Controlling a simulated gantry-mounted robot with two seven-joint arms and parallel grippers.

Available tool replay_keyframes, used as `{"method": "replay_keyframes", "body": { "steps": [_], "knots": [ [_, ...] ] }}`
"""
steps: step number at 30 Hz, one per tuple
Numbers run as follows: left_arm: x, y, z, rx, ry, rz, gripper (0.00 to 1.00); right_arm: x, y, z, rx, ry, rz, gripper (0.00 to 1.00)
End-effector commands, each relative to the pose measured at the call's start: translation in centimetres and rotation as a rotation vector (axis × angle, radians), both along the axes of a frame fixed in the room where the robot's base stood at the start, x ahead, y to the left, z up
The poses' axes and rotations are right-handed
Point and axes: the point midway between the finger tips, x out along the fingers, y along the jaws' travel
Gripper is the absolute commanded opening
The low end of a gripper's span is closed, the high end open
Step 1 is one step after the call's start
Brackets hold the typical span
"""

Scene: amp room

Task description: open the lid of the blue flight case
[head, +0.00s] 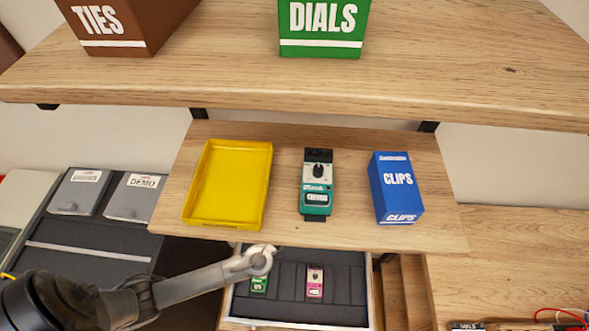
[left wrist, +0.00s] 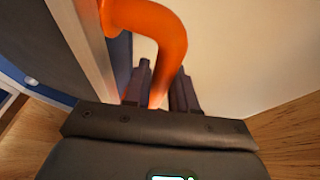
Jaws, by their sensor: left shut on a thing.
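The blue flight case shows only in part in the left wrist view, as a blue panel (left wrist: 121,62) beside a pale metal edge (left wrist: 72,45). A thick, bent orange handle (left wrist: 155,22) stands out from that edge. My left gripper (left wrist: 162,80) is shut on the orange handle, with a dark finger on each side of it. The rest of the case and its lid are out of view, so I cannot tell how far the lid is raised. In the head view my left arm reaches in from the lower left, but its fingers do not show. My right gripper is in neither view.
A shelf holds a yellow tray (head: 188,205), a teal pedal (head: 316,185) and a blue CLIPS box (head: 396,188). Below it, an open drawer (head: 290,312) holds a green pedal (head: 259,284) and a pink pedal (head: 315,282). An upper shelf (head: 230,75) overhangs.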

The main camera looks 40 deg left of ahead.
Motion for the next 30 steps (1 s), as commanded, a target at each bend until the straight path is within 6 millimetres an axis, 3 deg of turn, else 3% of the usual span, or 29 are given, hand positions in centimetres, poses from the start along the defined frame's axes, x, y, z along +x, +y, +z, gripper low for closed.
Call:
{"method": "replay_keyframes", "body": {
  "steps": [1, 3, 14, 15, 19, 30],
  "knots": [
    [-0.8, -0.3, 0.5, -0.001, 0.01, 0.004, 0.0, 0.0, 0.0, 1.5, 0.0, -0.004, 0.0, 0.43],
    [-1.5, -0.7, 0.3, 0.001, 0.01, 0.005, 0.0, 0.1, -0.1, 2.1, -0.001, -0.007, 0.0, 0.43],
    [-2.0, -1.0, 0.0, 0.002, 0.007, 0.006, 0.0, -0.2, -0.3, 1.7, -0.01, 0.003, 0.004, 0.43],
    [-2.0, -1.0, 0.0, 0.002, 0.007, 0.006, 0.27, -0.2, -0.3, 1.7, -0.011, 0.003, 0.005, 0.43],
    [-1.9, -1.0, 0.0, 0.002, 0.007, 0.006, 0.46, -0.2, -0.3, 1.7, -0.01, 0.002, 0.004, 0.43],
    [-2.3, -1.1, 0.1, 0.001, 0.007, 0.006, 0.46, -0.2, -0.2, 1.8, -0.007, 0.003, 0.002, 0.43]
  ]
}}
